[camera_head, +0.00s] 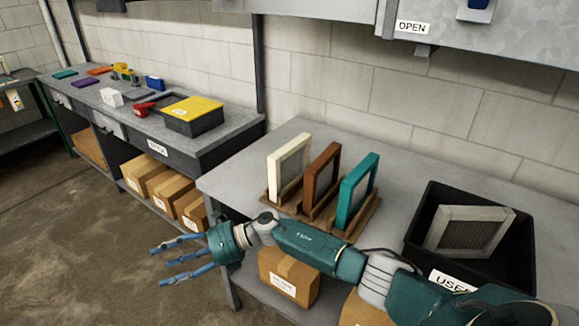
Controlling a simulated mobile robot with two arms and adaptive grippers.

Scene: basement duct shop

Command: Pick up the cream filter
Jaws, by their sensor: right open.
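The cream filter (275,170) stands upright at the left end of a wooden rack (366,214) on the grey table. A brown filter (322,184) and a teal filter (345,203) stand to its right in the same rack. My right arm reaches in from the lower right, in front of the table. My right gripper (178,261) is open and empty, left of the table's front edge and over the floor. It is apart from the cream filter, lower and to the left of it. My left gripper is not in view.
A black bin (419,222) labelled "USED" holds a grey filter (468,230) at the right. Cardboard boxes (290,279) sit below the table. A workbench (225,140) at the left carries a yellow-lidded box (192,114) and small items. A metal duct (510,35) overhangs the back right.

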